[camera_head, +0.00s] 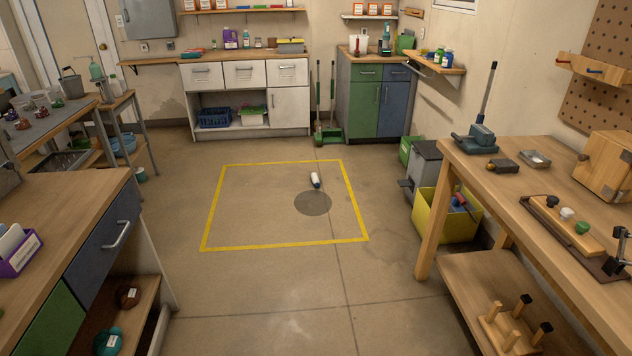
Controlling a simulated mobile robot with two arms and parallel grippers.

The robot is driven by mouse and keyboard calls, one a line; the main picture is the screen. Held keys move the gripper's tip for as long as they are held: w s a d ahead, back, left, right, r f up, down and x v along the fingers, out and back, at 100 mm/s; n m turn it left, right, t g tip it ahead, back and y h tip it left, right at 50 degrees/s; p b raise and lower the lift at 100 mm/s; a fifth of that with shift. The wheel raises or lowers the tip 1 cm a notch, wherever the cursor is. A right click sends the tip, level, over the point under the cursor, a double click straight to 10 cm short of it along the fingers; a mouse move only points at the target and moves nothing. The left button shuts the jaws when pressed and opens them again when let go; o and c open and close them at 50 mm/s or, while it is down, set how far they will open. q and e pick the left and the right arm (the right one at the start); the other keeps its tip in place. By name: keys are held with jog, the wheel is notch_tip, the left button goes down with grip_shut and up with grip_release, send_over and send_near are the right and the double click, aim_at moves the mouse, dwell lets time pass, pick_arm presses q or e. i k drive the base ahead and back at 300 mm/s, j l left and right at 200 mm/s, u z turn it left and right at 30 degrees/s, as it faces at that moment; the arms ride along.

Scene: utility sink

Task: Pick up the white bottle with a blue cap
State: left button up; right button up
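A small white bottle (315,179) with a dark blue end lies on its side on the concrete floor. It is inside the yellow taped square (283,164), just above a dark round patch (313,203). Its blue end points toward me. Nothing touches it but the floor. Neither of my grippers can be made out in this view.
A wooden workbench (520,190) with tools stands on the right, with a yellow bin (437,222) beside it. A wooden-topped counter (70,205) stands at left. White cabinets (245,73) line the back. The floor between is clear around the bottle.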

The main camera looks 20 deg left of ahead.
aim_at(315, 178)
jog(key=i+j+u, duration=0.35)
jog(key=i, duration=0.15)
jog(key=i+j+u, duration=0.3)
jog(key=i, duration=0.75)
jog(key=i+u, duration=0.35)
jog(key=i, duration=0.75)
jog(key=i+z, duration=0.1)
jog(key=i, duration=0.65)
jog(key=i+j+z, duration=0.1)
jog(key=i, duration=0.6)
jog(key=i+j, duration=0.2)
jog(key=i, duration=0.55)
jog(key=z, duration=0.05)
